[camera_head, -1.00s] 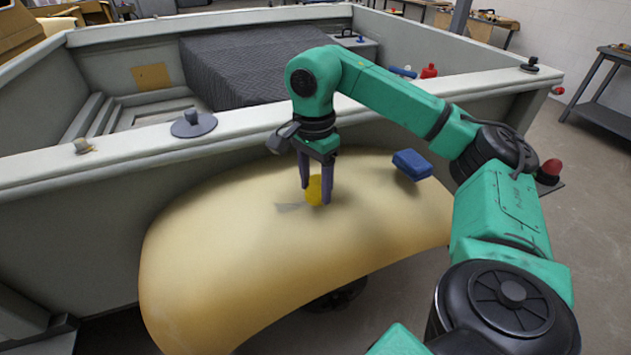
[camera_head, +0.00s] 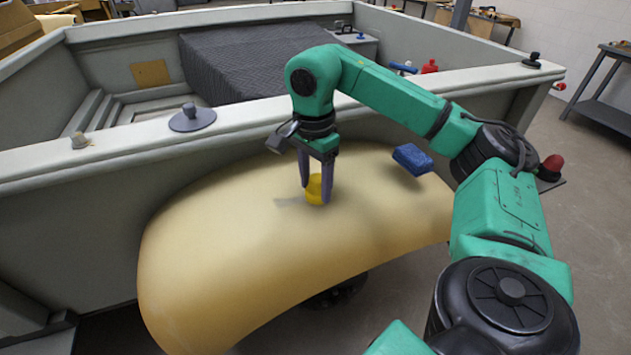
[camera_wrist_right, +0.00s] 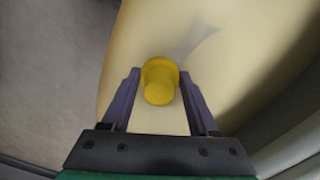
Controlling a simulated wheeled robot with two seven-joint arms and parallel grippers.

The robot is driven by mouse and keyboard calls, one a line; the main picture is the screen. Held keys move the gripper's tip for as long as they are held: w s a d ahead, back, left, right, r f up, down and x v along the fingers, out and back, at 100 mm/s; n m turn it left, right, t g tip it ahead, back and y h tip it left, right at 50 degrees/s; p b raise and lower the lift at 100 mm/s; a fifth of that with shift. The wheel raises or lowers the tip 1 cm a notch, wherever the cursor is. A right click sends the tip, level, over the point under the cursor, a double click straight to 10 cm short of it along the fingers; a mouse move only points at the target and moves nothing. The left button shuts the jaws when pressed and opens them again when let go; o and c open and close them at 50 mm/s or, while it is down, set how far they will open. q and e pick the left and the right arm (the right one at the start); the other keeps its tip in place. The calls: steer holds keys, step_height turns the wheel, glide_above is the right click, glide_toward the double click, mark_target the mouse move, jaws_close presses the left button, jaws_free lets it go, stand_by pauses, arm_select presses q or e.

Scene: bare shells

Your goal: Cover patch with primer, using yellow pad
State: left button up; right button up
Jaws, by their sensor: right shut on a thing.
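The yellow pad (camera_head: 314,188) is held between the fingers of my right gripper (camera_head: 317,190), low over the cream curved fender (camera_head: 220,240). The yellow pad also shows in the right wrist view (camera_wrist_right: 160,82), with a finger on each side. Whether it touches the surface I cannot tell. A faint grey mark (camera_head: 289,202) lies on the fender just left of the pad; it also shows as a grey streak (camera_wrist_right: 199,40) in the right wrist view. I cannot tell whether it is the patch or a shadow. My left gripper is not in view.
A blue block (camera_head: 413,159) sits on the fender to the right of my gripper. The grey vehicle-bed wall (camera_head: 90,160) runs behind the fender, with a grey suction-cup-like disc (camera_head: 193,120) on its rim. The fender's left part is clear.

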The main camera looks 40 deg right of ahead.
steer(key=shift+f+b, duration=0.6)
steer(key=shift+f, duration=0.25)
